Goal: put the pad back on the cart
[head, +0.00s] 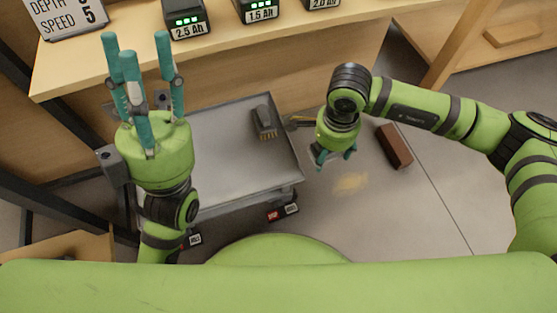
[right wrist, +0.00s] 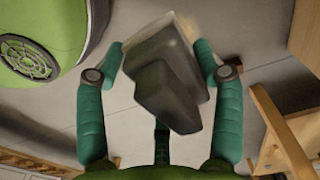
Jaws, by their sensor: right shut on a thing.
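The cart (head: 215,150) is a grey metal tray cart in the middle of the head view, below the bench. My right gripper (head: 335,153) is just right of the cart's right edge, pointing down. In the right wrist view its fingers (right wrist: 163,85) are shut on a dark grey stepped block with a paler face, apparently the pad (right wrist: 168,88). In the head view the pad is mostly hidden by the gripper. My left gripper (head: 138,65) is open and empty, fingers upward, over the cart's left side.
A dark brush-like block (head: 264,121) lies on the cart's right part; most of the tray is bare. A brown brick-like block (head: 394,146) and a yellowish dust patch (head: 350,182) are on the floor. Labelled batteries (head: 186,20) stand on the bench (head: 225,50).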

